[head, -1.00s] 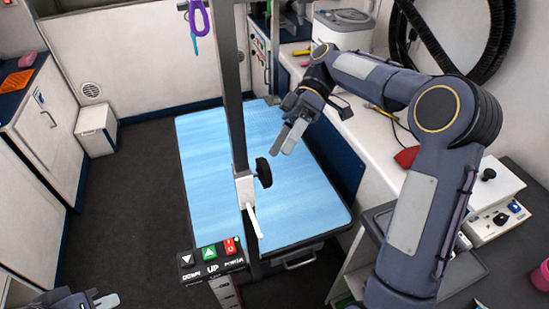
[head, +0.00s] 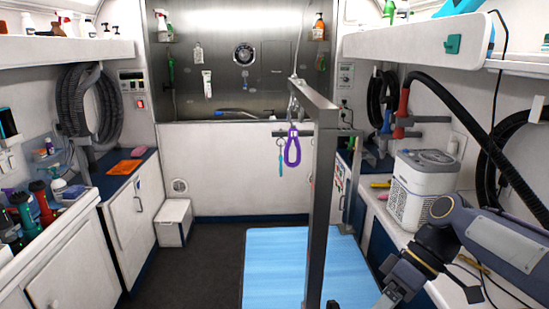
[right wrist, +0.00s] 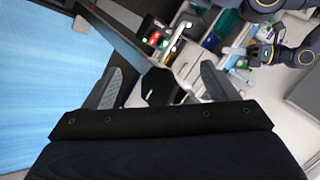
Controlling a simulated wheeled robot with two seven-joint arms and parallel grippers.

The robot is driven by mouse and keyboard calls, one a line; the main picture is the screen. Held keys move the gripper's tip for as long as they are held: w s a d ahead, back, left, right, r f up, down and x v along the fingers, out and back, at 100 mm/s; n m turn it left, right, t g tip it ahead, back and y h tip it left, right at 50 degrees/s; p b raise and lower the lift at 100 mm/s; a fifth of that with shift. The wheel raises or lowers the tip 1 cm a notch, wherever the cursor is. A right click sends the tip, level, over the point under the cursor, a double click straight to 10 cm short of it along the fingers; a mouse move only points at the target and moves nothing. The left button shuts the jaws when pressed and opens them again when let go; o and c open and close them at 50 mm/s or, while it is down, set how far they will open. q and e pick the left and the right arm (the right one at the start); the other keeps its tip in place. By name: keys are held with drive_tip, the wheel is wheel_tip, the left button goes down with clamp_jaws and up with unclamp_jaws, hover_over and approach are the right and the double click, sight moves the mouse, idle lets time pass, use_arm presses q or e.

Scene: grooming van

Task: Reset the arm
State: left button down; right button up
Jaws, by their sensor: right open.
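My right arm comes in at the lower right of the head view, and its gripper is partly cut off by the bottom edge. In the right wrist view the right gripper (right wrist: 160,88) has its two fingers wide apart, with nothing held between them. Its fingers are over the side of the blue-topped grooming table (head: 275,260), which also shows at the left of the wrist view (right wrist: 45,75). My left arm is outside the head view. Part of it, with the left gripper (right wrist: 262,52), shows small at the upper right of the wrist view; its jaw opening is unclear.
A grey upright post (head: 323,190) rises from the table, with a purple loop (head: 292,148) hanging from its arm. A white appliance (head: 422,185) stands on the right counter near my right arm. A button panel (right wrist: 157,38) shows beyond the fingers. Dark floor (head: 205,265) is clear left of the table.

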drive_tip(key=s+d+f+m+t+h, duration=0.2)
drive_tip(key=s+f+m+t+h, duration=0.1)
drive_tip(key=s+f+m+t, duration=0.5)
drive_tip(key=s+m, duration=0.2)
drive_tip(key=s, duration=0.2)
drive_tip(key=shift+s+d+f+t+h, duration=0.25)
drive_tip(key=shift+s+f+t+h, duration=0.05)
drive_tip(key=shift+s+t+h, duration=0.1)
